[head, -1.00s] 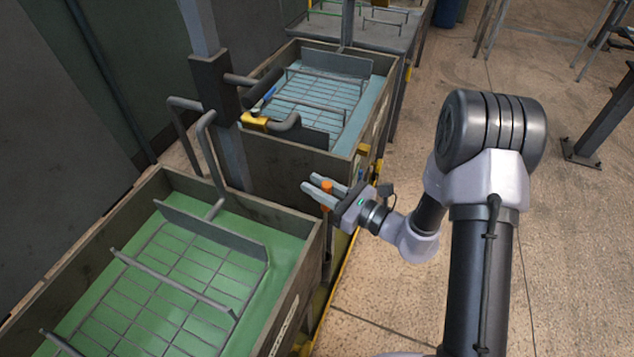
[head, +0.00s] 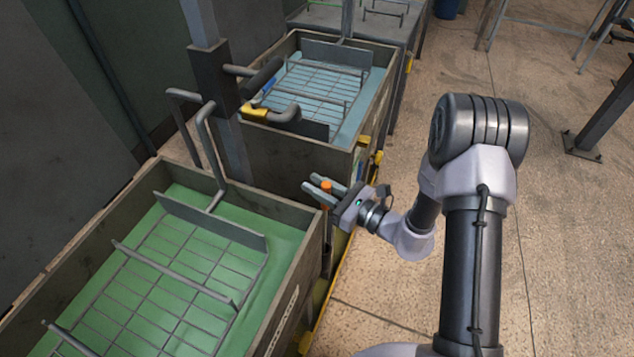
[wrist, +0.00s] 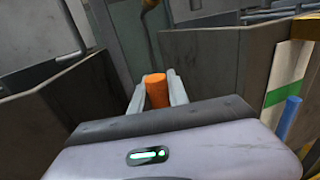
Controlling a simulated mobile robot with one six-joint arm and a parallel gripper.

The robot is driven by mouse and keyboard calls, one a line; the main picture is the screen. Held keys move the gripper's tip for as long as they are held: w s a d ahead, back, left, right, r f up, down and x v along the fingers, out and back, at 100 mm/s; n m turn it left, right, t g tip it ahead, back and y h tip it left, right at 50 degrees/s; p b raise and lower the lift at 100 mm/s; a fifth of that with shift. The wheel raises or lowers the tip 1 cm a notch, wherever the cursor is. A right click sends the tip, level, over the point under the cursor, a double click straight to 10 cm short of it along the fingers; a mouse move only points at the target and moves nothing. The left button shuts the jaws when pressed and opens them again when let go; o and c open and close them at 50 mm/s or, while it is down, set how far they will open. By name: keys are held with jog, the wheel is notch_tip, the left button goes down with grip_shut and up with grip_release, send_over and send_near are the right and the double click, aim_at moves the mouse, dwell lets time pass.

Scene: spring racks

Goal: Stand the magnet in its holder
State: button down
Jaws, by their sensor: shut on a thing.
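The magnet appears to be the orange cylinder (head: 326,188) between the fingers of my gripper (head: 322,184). My gripper is shut on it, in front of the gap between the two tanks. In the wrist view the orange cylinder (wrist: 155,91) stands up between the two grey fingertips (wrist: 157,88); its lower part is hidden by the gripper body. A blue cylinder (wrist: 290,117) shows at the right of the wrist view, apart from the gripper, beside a white and green panel. I cannot tell which thing is the holder.
A tank with green liquid and a wire rack (head: 287,291) is at the front left. A tank with blue liquid (head: 379,100) stands behind it. A grey post (head: 228,130) with bent pipes rises between them. The floor (head: 560,250) on the right is mostly clear.

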jog(key=c, duration=1.2)
grip_release()
jog(key=shift+f, duration=0.1)
jog(key=p+v, duration=0.4)
jog(key=v, duration=1.3)
jog(key=shift+s+d+p, duration=0.1)
jog(key=shift+d+p, duration=0.1)
jog(key=shift+p, duration=0.15)
